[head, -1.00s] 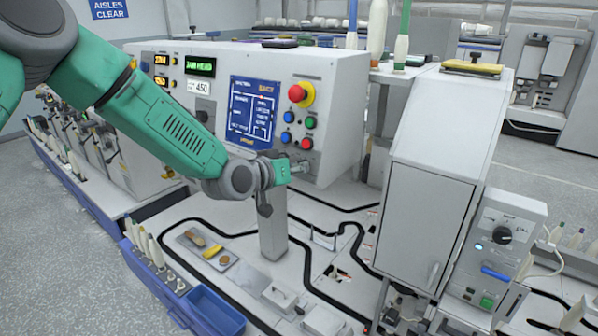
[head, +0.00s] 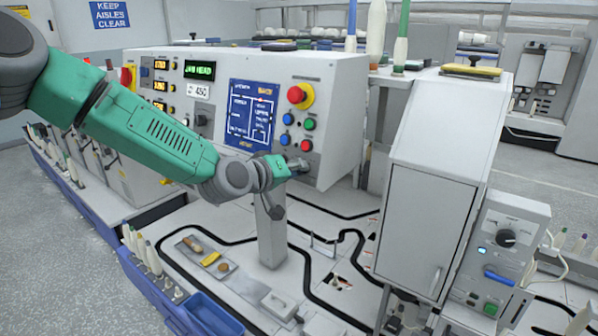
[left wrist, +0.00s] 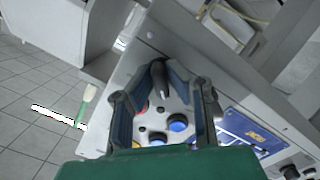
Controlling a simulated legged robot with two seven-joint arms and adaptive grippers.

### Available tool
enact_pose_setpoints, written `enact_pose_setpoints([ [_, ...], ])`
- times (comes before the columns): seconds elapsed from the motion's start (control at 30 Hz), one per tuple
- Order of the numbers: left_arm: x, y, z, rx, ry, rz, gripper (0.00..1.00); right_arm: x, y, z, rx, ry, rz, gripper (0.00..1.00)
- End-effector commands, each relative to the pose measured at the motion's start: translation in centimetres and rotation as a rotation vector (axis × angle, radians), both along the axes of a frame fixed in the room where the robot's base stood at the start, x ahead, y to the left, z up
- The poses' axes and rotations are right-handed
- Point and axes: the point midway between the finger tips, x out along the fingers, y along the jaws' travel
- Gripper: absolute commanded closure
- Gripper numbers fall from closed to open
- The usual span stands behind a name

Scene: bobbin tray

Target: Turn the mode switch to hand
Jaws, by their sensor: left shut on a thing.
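The mode switch (left wrist: 161,82) is a small dark knob on the light grey front panel of the control box (head: 335,110). In the left wrist view it stands between my two fingers. My left gripper (left wrist: 160,72) is shut on it, with its fingers bowed around the knob. In the head view my left gripper (head: 298,167) reaches the lower right of the panel, just below the red button (head: 306,145), and largely hides the switch. Its position marks are not readable. My right gripper is not in view.
A red emergency stop (head: 297,94) and blue buttons (head: 287,119) sit close above my gripper. A blue display (head: 250,113) is beside them. A grey post (head: 270,235) stands below my wrist. A tall grey cabinet (head: 425,225) stands to the right.

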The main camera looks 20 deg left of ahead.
Motion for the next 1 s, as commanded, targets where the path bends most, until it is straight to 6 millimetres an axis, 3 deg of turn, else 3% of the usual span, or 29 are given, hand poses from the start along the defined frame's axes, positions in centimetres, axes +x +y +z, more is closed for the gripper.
enact_pose_setpoints([
  [0.23,0.1,0.2,-0.1,-0.001,0.000,0.005,1.00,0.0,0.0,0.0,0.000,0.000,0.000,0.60],
  [0.3,0.1,0.2,0.0,-0.001,0.000,0.005,0.70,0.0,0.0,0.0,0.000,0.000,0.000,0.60],
  [0.33,0.1,0.2,-0.1,-0.001,0.000,0.005,0.68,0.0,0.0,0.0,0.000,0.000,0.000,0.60],
  [0.73,-0.6,0.3,0.2,0.000,0.000,0.001,0.68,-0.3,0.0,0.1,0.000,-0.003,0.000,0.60],
  [1.0,-5.2,2.3,1.7,-0.003,0.000,0.002,0.68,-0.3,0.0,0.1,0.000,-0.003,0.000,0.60],
])
